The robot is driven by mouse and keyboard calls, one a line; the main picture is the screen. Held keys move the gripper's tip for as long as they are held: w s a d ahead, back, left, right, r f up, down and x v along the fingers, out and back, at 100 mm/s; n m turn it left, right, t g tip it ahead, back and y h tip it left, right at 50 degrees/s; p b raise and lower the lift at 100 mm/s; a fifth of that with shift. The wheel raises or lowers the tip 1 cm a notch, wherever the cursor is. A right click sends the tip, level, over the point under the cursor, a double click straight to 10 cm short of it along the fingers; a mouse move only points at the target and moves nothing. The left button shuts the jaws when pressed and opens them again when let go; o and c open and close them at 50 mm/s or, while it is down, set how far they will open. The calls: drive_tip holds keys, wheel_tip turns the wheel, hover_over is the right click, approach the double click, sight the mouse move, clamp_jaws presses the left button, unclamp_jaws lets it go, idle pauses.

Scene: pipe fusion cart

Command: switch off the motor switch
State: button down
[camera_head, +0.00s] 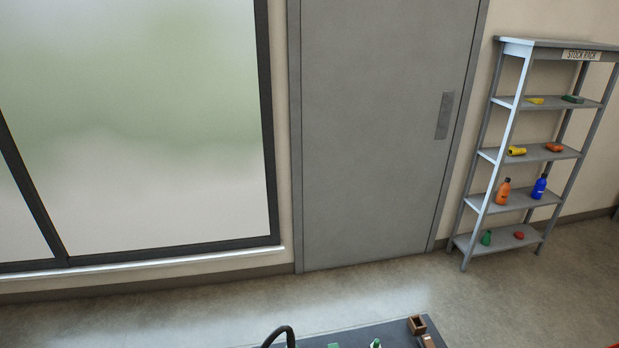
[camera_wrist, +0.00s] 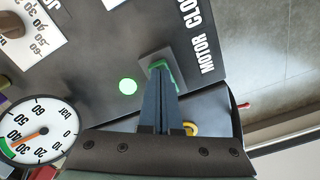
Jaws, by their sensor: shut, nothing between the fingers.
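The motor switch (camera_wrist: 158,64) shows in the wrist view as a green part on a dark square plate, beside the white word MOTOR (camera_wrist: 207,54) on a grey panel. My gripper (camera_wrist: 164,78) is shut and empty. Its dark blue fingers overlap the green part in the picture and hide much of it. I cannot tell whether they touch it or which way the switch is set. A round green lamp (camera_wrist: 127,86) beside it is lit. The head view shows neither the switch nor my gripper.
In the wrist view a round pressure gauge (camera_wrist: 38,130) and a knob with a scale (camera_wrist: 12,26) lie at the left; floor shows at the right. The head view shows a grey door (camera_head: 380,130), a stock rack (camera_head: 535,150) and a dark surface with small items (camera_head: 350,340).

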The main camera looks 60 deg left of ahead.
drive_tip(key=shift+f, duration=0.3)
drive_tip(key=shift+r, duration=0.1)
wheel_tip(320, 180, up, 7)
drive_tip(key=p, duration=0.7)
idle(0.7)
